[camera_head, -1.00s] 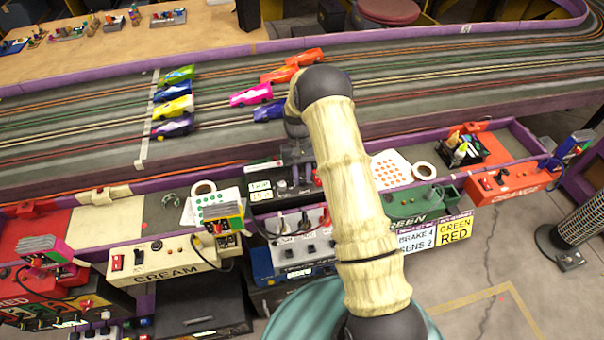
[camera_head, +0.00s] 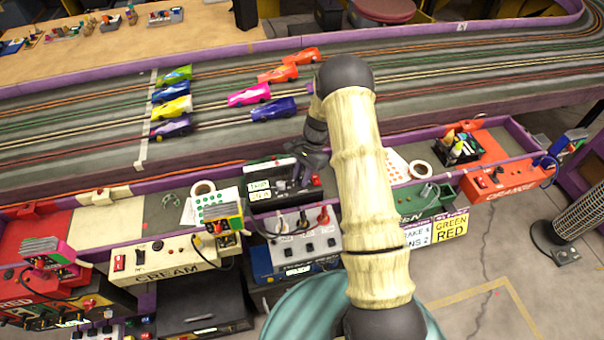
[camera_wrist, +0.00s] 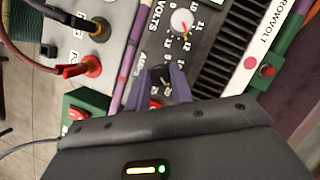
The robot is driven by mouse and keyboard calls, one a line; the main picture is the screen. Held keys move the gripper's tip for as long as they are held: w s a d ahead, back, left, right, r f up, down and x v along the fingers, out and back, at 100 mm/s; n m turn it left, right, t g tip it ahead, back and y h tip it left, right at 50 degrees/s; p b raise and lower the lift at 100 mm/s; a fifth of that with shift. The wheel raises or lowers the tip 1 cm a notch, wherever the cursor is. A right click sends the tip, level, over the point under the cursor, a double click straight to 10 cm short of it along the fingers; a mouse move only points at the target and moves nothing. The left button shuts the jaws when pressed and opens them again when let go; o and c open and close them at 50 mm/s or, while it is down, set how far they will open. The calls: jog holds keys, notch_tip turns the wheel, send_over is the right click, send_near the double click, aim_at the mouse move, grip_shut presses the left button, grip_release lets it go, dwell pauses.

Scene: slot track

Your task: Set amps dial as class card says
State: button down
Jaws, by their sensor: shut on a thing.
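The amps dial (camera_wrist: 163,76) is a small dark knob beside the AMPS lettering in the wrist view. My gripper (camera_wrist: 164,88) has its two purple-grey fingers shut on this knob, one on each side. The fingers hide part of its scale, and I cannot read its setting. The volts dial (camera_wrist: 181,22) is white with a red pointer near 12. I cannot pick out the class card for certain.
Sockets with a red plug (camera_wrist: 80,68) and a black plug (camera_wrist: 98,28) sit beside the supply. A grey switch panel (camera_head: 305,245) with plugs stands in front. Toy cars stand on the track behind.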

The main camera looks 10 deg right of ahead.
jog(key=shift+m+t, duration=0.4)
jog(key=shift+m, duration=0.7)
jog(key=c, duration=1.2)
grip_release()
jog(key=shift+c, duration=0.2)
jog(key=v, duration=1.7)
jog(key=shift+d+b, duration=0.35)
jog(key=shift+b, duration=0.05)
jog(key=shift+s+r, duration=0.1)
